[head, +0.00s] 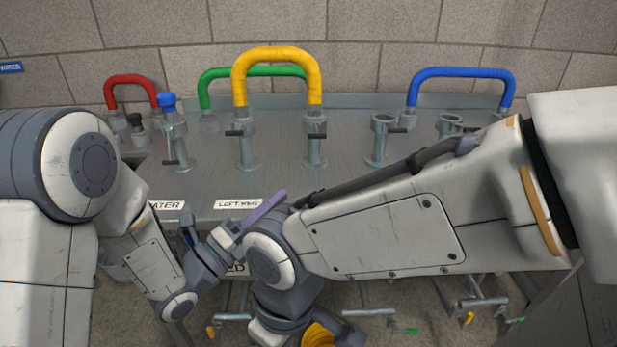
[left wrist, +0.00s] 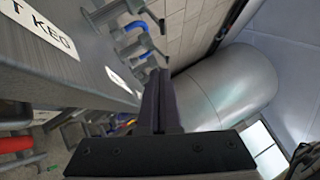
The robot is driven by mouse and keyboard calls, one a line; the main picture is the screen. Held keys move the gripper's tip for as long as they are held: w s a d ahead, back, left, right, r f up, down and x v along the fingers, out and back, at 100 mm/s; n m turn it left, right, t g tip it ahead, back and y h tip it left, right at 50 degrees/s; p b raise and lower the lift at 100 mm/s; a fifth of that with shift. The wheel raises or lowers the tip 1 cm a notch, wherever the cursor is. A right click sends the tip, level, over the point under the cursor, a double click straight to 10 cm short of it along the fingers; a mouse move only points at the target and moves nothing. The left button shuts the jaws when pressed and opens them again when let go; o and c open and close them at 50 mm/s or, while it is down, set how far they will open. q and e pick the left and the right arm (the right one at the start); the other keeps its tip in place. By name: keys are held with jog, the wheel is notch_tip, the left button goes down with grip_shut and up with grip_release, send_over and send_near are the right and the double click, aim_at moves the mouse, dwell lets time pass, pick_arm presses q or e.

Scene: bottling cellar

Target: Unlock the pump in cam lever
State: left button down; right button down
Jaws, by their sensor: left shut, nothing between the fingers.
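Several upright metal couplings with small dark side levers stand on the grey metal bench (head: 345,110). A yellow hose (head: 278,55) arches between the left-centre coupling (head: 246,152) and the centre coupling (head: 316,153). An open-topped coupling (head: 379,147) stands to the right of them. No label reading "pump in" is readable, so I cannot tell which lever is the pump in one. My left gripper (head: 265,207) is shut and empty at the bench's front edge, below and apart from the couplings. Its fingers (left wrist: 160,98) also show in the left wrist view. My right gripper is hidden or out of frame.
Red (head: 131,80), green (head: 205,88) and blue (head: 461,73) hoses stand toward the back. A blue-capped fitting (head: 170,103) is at left. A "LEFT KEG" label (head: 238,204) is on the front edge. My right forearm crosses the bench's right front. A silver tank (left wrist: 230,88) shows in the left wrist view.

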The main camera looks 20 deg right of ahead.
aim_at(316, 133)
pick_arm(q)
jog(key=shift+h, duration=0.3)
jog(key=p+x, duration=0.1)
jog(key=x, duration=0.9)
jog(key=shift+d+r, duration=0.1)
jog(key=shift+w+d+r, duration=0.15)
jog(key=shift+w+r, duration=0.25)
jog(key=shift+w, duration=0.4)
jog(key=shift+w+d+r, duration=0.15)
jog(key=shift+w+r, duration=0.25)
jog(key=shift+w, duration=0.4)
